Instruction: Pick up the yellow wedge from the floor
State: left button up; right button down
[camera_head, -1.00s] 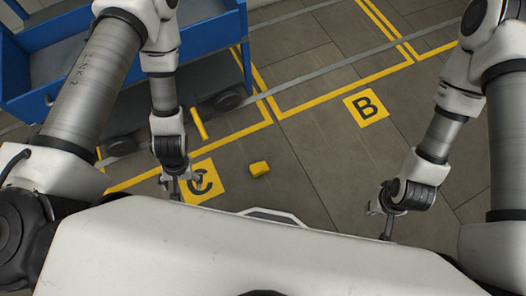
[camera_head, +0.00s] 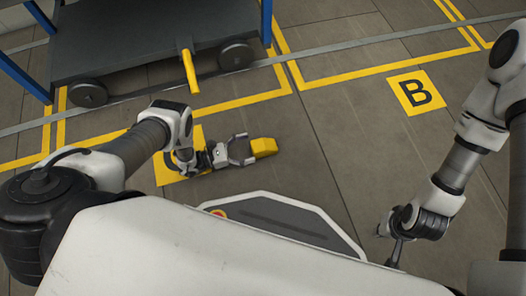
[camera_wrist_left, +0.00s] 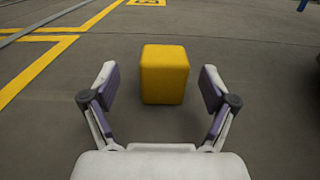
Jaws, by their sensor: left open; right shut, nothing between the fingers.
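The yellow wedge (camera_head: 264,147) lies on the grey floor, just right of my left gripper in the head view. My left gripper (camera_head: 246,149) is low near the floor, open and pointing at the wedge. In the left wrist view the wedge (camera_wrist_left: 165,74) stands centred just beyond the two spread fingertips (camera_wrist_left: 157,88), with nothing held between them. My right gripper (camera_head: 388,240) is at the lower right of the head view, shut and empty, well away from the wedge.
A dark cart (camera_head: 150,38) with wheels and a yellow pedal bar (camera_head: 190,72) stands at the upper left. A yellow floor marker B (camera_head: 416,92) lies at the right. Another yellow marker (camera_head: 168,170) is partly hidden under my left arm. Floor right of the wedge is clear.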

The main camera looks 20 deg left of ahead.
aim_at(266, 143)
pick_arm(q)
jog(key=b+x, duration=0.2)
jog(key=x, duration=0.4)
jog(key=shift+s+d, duration=0.15)
jog(key=shift+r, duration=0.1)
jog(key=c, duration=1.5)
jog(key=shift+r, duration=0.15)
